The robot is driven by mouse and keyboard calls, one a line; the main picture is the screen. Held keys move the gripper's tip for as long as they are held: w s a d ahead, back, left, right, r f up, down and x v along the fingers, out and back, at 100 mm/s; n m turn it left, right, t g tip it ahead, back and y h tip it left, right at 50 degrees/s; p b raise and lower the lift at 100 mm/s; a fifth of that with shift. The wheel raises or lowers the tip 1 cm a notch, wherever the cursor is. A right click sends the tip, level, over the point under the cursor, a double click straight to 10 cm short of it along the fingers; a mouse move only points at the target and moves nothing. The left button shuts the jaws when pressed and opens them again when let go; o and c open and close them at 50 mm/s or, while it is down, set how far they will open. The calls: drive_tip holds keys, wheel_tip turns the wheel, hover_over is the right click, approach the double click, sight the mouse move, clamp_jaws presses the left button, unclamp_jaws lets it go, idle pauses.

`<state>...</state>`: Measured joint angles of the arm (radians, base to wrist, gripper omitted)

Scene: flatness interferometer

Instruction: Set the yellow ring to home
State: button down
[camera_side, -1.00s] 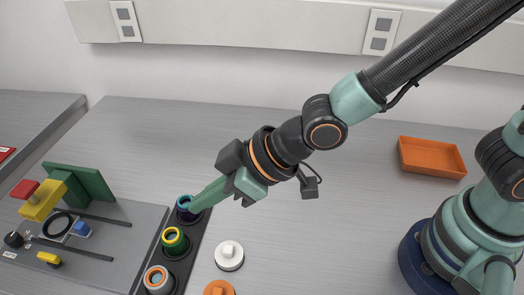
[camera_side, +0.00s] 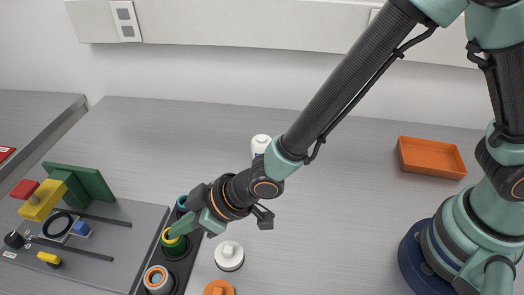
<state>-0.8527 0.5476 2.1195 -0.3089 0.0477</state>
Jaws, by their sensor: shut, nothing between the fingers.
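A green cylinder with a yellow ring (camera_side: 173,244) around its top stands in the middle place of a dark rack (camera_side: 196,259). My gripper (camera_side: 178,233) is shut and empty. It reaches down from the right, with its fingertips at the far side of the yellow ring. The fingers hide part of the ring and cylinder. I cannot tell whether they touch it.
In the same rack stand a teal-ringed piece (camera_side: 182,202) behind and an orange-ringed piece (camera_side: 158,279) in front. A white round piece (camera_side: 229,256) and an orange one (camera_side: 219,288) lie to the right. A white bottle (camera_side: 261,144) and an orange tray (camera_side: 431,156) stand further back.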

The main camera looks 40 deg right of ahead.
sight(182, 238)
drive_tip(key=shift+f, duration=0.2)
drive_tip(key=shift+s+d+f, duration=0.1)
drive_tip(key=shift+f, duration=1.05)
drive_tip(key=shift+d+f, duration=0.1)
drive_tip(key=shift+s, duration=0.1)
drive_tip(key=a+r+v, duration=0.1)
drive_tip(key=v, duration=0.7)
drive_tip(key=shift+w, duration=0.4)
drive_tip(key=shift+r, duration=0.15)
